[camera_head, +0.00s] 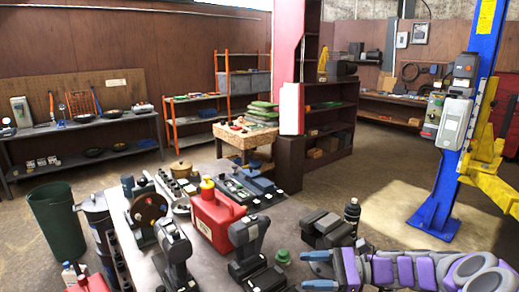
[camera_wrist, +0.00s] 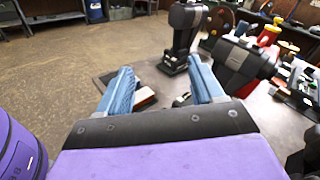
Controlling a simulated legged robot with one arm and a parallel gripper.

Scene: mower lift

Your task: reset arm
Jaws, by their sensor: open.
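My gripper (camera_head: 319,270) is at the bottom right of the head view, over the near part of the cluttered workbench (camera_head: 305,262). My purple and grey arm reaches in from the right edge. In the wrist view my gripper (camera_wrist: 160,78) has its two blue fingers spread wide apart, with nothing held between them. Beyond and below the fingers a small red-brown and white item (camera_wrist: 145,97) lies on the bench. It is partly hidden by the left finger.
Black power tools (camera_head: 247,238) and a red fuel can (camera_head: 217,214) stand left of my gripper. A black bottle (camera_head: 352,211) stands behind it. A blue lift post (camera_head: 462,125) with yellow arms rises at right. A green bin (camera_head: 57,220) stands left. Open floor (camera_head: 395,190) lies behind the bench.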

